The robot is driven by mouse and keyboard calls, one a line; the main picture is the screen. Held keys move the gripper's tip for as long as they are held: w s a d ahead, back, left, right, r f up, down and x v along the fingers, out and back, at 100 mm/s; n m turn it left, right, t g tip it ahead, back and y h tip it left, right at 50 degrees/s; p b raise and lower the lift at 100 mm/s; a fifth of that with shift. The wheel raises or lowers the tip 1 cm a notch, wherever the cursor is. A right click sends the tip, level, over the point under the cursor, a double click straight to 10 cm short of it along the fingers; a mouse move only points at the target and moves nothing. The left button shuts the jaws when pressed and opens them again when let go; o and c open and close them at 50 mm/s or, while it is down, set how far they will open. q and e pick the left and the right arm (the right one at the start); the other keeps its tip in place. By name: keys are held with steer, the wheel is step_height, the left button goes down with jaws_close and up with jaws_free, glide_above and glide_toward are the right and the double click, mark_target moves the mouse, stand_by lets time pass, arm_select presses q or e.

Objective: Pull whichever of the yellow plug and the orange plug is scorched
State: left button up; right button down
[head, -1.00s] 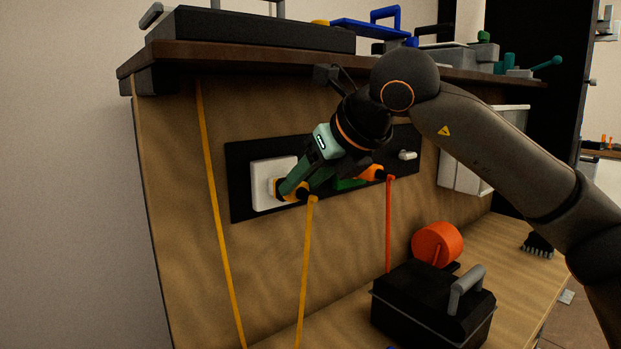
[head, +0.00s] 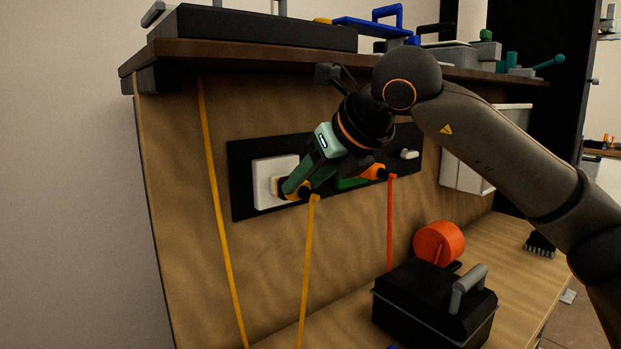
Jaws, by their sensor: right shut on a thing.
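The yellow plug (head: 278,187) sits at the white socket plate (head: 263,185) at the left of a black wall strip, with its yellow cord (head: 307,255) hanging down. My right gripper (head: 292,190) is shut on the yellow plug and hides much of it. The orange plug (head: 380,172) is to the right, by a green plate (head: 350,183) that my gripper partly covers. Its orange-red cord (head: 390,230) hangs down. I cannot make out scorch marks on either plug. My left gripper is not in view.
A shelf (head: 210,55) with tool cases and blue and green items overhangs the panel. Below, a black toolbox (head: 425,305) and an orange-red reel (head: 438,243) stand on the bench. A second yellow strand (head: 219,210) runs down the panel's left side.

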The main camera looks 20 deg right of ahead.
steer(key=shift+s+f+b, duration=0.25)
steer(key=shift+f+b, duration=0.25)
steer(key=shift+f, duration=0.25)
steer(key=shift+s, duration=0.2)
steer(key=shift+s+d+r+b, duration=0.15)
steer(key=shift+s+d+b, duration=0.25)
steer(key=shift+s, duration=0.4)
steer(key=shift+s+d+r+b, duration=0.1)
steer(key=shift+s+d+b, duration=0.15)
steer(key=shift+s+b, duration=0.4)
steer(key=shift+s+d+r+b, duration=0.15)
steer(key=shift+s+d+b, duration=0.2)
steer(key=shift+s, duration=0.6)
steer(key=shift+f, duration=0.1)
